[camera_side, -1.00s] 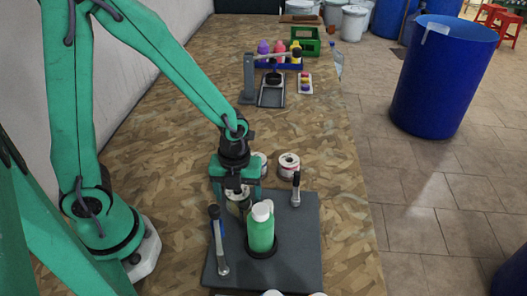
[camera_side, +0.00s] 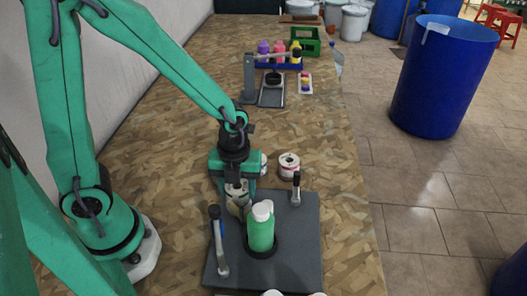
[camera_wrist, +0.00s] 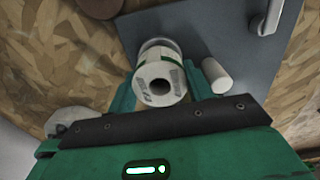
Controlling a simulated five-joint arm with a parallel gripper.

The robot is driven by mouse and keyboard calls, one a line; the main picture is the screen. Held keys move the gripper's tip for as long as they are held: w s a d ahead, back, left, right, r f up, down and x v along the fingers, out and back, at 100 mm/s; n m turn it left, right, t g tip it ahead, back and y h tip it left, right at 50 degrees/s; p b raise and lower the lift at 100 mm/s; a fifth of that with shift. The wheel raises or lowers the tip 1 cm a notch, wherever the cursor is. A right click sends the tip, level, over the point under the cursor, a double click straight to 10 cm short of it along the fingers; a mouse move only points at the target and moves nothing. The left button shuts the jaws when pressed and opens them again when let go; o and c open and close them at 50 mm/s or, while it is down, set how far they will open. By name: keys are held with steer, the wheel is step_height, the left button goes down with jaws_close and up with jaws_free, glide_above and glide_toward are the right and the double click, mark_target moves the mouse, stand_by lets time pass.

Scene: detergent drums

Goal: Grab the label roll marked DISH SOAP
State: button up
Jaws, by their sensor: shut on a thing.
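My gripper (camera_side: 238,195) is shut on a white label roll (camera_wrist: 158,82), which stands between its fingers close to the grey plate. In the wrist view the roll shows a dark core hole and small dark print that I cannot read. In the side view the fingers partly hide the held roll. A second roll (camera_side: 289,166), white with a reddish band, stands on the board to the right. A third roll (camera_side: 263,163) is partly hidden behind my gripper. I cannot read a marking on either.
A green bottle with a white cap (camera_side: 261,232) stands on the grey plate (camera_side: 295,260), close right of my gripper. Dark-knobbed levers (camera_side: 219,240) and (camera_side: 296,188) rise from the plate. Colourful bottles in a blue tray (camera_side: 280,62) stand far back. The board's middle is clear.

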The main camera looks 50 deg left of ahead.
step_height(320, 180, up, 8)
steer(key=shift+r, duration=0.1)
stand_by(0.4)
